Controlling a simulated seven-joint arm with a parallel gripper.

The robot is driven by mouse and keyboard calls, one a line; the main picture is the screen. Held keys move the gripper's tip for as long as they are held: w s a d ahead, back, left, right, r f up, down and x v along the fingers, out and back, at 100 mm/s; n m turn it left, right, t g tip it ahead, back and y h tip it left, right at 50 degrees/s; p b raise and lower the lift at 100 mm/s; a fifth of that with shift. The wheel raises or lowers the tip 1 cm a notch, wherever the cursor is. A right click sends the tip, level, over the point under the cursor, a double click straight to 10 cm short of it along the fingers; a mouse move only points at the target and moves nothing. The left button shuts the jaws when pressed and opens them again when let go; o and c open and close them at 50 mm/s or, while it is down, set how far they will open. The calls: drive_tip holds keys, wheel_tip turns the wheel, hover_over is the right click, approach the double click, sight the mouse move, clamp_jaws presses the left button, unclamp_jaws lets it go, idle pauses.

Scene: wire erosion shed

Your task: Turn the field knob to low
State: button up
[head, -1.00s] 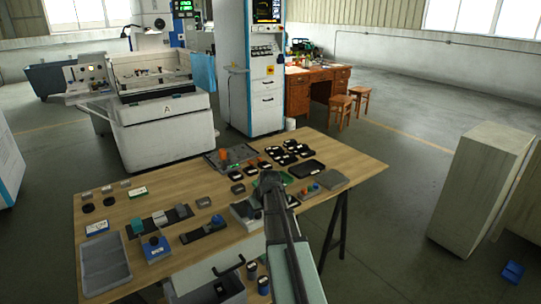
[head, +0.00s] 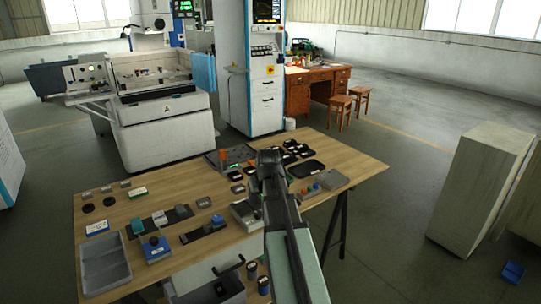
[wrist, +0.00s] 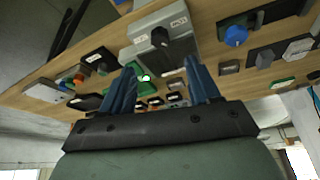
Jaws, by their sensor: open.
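A grey box with a black knob (wrist: 160,38) and small white labels shows at the top of the wrist view. The label print is too small to read surely. In the head view the grey box (head: 243,215) stands near the table's front edge, partly hidden behind my arm. My gripper (wrist: 160,68) is open and empty, its two blue fingers spread. The knob shows beyond the fingertips, apart from them. In the head view my gripper (head: 269,158) is above the middle of the table.
The wooden table (head: 165,185) carries several small parts. A grey tray (head: 103,264) lies at front left, a black tray (head: 306,169) at back right.

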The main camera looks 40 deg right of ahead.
drive_tip(key=w+d+r+m+g, duration=0.35)
drive_tip(key=w+d+m, duration=0.55)
drive_tip(key=w+m, duration=0.45)
drive_tip(key=w+d+f+m+y, duration=0.1)
drive_tip(key=w+d+f, duration=0.3)
drive_tip(key=w+d, duration=0.8)
drive_tip(key=shift+d+f+g, duration=0.15)
drive_tip(key=shift+d+g, duration=0.2)
drive_tip(key=shift+g, duration=0.1)
idle(0.6)
